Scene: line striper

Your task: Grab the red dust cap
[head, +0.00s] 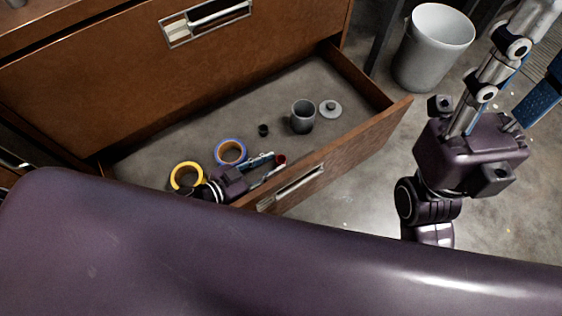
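The red dust cap (281,160) is a small red piece inside the open drawer, near its front wall. My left gripper (276,165) reaches into the drawer from the lower left. Its two fingers look spread apart, with a gap between them, and point right toward the cap. The cap is at or just beyond the fingertips; whether they touch it I cannot tell. Part of my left arm is hidden behind my purple body in the foreground. My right gripper is not visible.
The open wooden drawer (345,150) also holds a yellow tape roll (174,180), a blue-rimmed tape roll (218,157), a small black cap (263,130), a grey cup (302,118) and a grey lid (330,109). A white bin (428,55) stands on the floor behind.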

